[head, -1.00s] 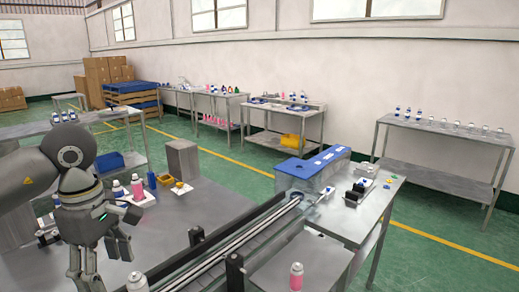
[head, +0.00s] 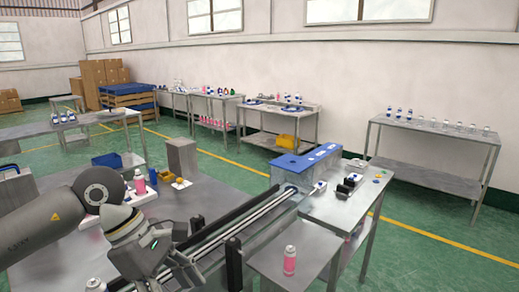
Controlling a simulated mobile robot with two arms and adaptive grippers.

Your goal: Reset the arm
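My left arm comes in from the left, and its gripper (head: 172,274) is low in the head view, over the front of the near table and beside the rail. Its fingers are small and partly cut off by the lower edge, so I cannot tell whether they are open or shut, and I see nothing held in them. My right gripper is not in view.
A pink can (head: 290,260) stands on the small metal table (head: 312,248) at the right. The long rail (head: 235,222) runs to the blue-topped machine (head: 305,160). Green floor lies beyond.

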